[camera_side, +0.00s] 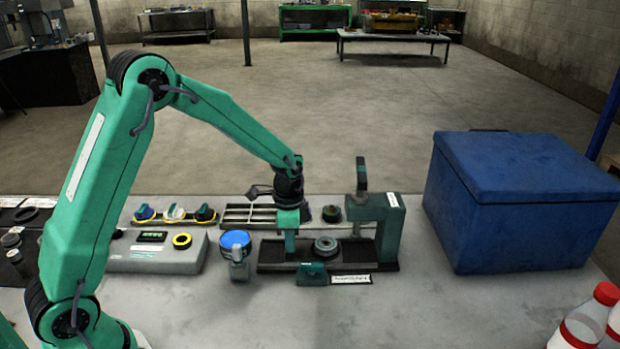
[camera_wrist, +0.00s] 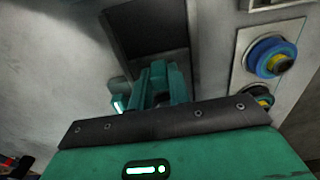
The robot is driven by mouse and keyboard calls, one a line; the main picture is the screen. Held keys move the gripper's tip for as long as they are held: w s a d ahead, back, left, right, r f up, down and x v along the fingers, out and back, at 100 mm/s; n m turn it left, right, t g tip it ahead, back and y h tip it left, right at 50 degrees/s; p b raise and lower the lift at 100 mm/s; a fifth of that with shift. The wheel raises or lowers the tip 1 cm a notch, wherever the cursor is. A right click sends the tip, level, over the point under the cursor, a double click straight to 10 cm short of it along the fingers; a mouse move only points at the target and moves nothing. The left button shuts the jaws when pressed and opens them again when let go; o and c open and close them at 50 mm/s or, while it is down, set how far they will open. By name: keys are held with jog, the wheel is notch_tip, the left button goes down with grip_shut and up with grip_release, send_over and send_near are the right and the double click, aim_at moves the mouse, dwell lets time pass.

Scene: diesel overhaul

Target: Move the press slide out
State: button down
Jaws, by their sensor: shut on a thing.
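In the wrist view, the green jaws (camera_wrist: 160,88) are close together by a dark plate (camera_wrist: 148,25).
A blue-topped canister (camera_side: 236,242) stands close left of the slide. A grey control box (camera_side: 155,252) is farther left. Round knobs (camera_side: 174,214) and a slotted rack (camera_side: 250,215) lie behind. A large blue box (camera_side: 520,200) stands right. The front table is mostly clear, with red-capped bottles (camera_side: 590,318) at the right corner.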

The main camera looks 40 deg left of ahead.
jog(key=shift+s+a, duration=0.7)
jog(key=shift+s+a+r, duration=0.1)
jog(key=shift+s+a, duration=1.15)
jog(key=shift+a, duration=0.05)
jog(key=c, duration=1.4)
grip_release()
jog(key=shift+o, duration=0.2)
jog(key=shift+r, duration=2.65)
